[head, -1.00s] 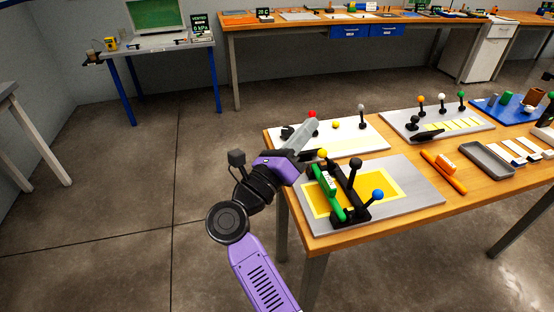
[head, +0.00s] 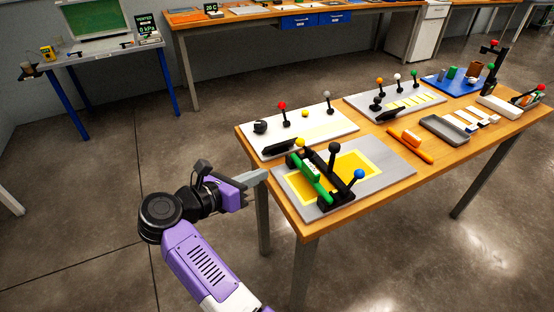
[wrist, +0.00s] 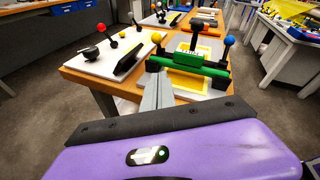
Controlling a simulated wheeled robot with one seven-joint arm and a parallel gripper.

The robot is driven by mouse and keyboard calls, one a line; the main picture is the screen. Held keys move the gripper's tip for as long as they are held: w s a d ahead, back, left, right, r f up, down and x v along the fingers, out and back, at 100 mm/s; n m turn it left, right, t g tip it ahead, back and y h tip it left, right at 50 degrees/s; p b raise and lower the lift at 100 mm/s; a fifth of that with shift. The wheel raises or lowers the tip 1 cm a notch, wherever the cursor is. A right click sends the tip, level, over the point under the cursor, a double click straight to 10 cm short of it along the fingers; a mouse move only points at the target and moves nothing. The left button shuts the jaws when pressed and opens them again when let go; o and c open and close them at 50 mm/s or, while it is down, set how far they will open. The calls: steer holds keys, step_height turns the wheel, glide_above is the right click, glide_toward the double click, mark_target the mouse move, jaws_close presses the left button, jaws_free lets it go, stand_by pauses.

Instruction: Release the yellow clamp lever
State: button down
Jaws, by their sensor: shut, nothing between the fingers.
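The yellow clamp lever's round knob (head: 300,142) stands at the far left end of a frame with a green bar (head: 316,180), on a grey plate (head: 388,178) with a yellow panel. The knob also shows in the wrist view (wrist: 156,37), at the left end of the green bar (wrist: 187,67). Its lower part is mostly hidden behind the bar. My gripper (head: 263,175) is shut and empty at the table's left edge, left of the plate and apart from the lever. In the wrist view its grey fingers (wrist: 158,88) point toward the frame's left end.
The frame also carries a black-knobbed lever (head: 334,147) and a blue-knobbed lever (head: 359,174). Behind is a white board (head: 335,125) with a red-knobbed lever (head: 282,106) and a loose yellow ball (head: 305,113). An orange tool (head: 410,142) lies to the right. Floor left of the table is clear.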

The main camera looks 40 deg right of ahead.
steer(key=p, duration=0.2)
glide_toward(303, 145)
steer(key=f, duration=0.2)
steer(key=d+f, duration=0.1)
steer(key=f, duration=0.1)
steer(key=shift+w+d+f, duration=0.15)
steer(key=shift+d+f, duration=0.05)
steer(key=shift+f, duration=0.15)
steer(key=d, duration=0.1)
steer(key=d+p, duration=0.1)
steer(key=d+r, duration=0.1)
steer(key=shift+w+r, duration=0.1)
steer(key=shift+w, duration=0.3)
steer(key=shift+w+d+r+p, duration=0.15)
steer(key=shift+d+p, duration=0.2)
steer(key=shift+d, duration=0.05)
steer(key=shift+w+r, duration=0.1)
steer(key=shift+r, duration=0.05)
